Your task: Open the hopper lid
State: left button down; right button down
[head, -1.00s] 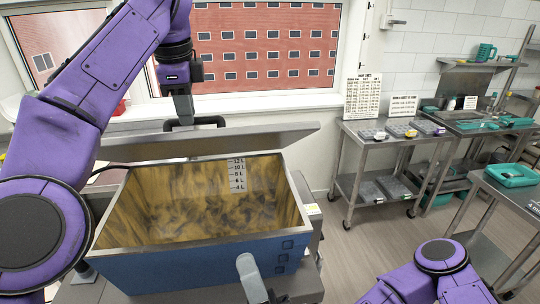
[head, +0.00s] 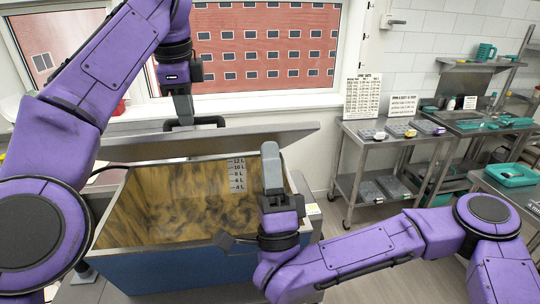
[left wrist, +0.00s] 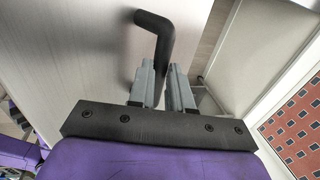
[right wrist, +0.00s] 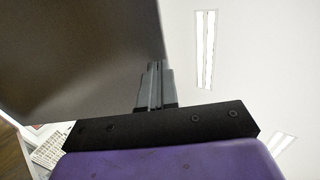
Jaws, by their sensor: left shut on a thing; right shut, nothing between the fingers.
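The hopper (head: 150,272) has blue outer walls and a metal rim. It stands open at the top, with brown streaked inner walls and a litre scale. The grey lid (head: 260,137) stands raised and tilted along the hopper's back edge. My left gripper (head: 182,122) is shut on the lid's black handle (head: 208,121); the handle and fingers (left wrist: 160,85) also show in the left wrist view. My right gripper (head: 271,155) is shut and empty, pointing up in front of the lid's right part. In the right wrist view its fingers (right wrist: 155,75) overlap a dark flat panel; contact cannot be told.
A window is behind the lid. A steel cart (head: 390,145) with small trays and signs stands at the right, beside counters with teal trays (head: 511,174). My right arm crosses the hopper's front right corner. Floor between hopper and cart is clear.

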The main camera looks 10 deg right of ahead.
pick_arm(q)
jog(key=shift+w+f, duration=0.1)
jog(key=shift+f, duration=0.2)
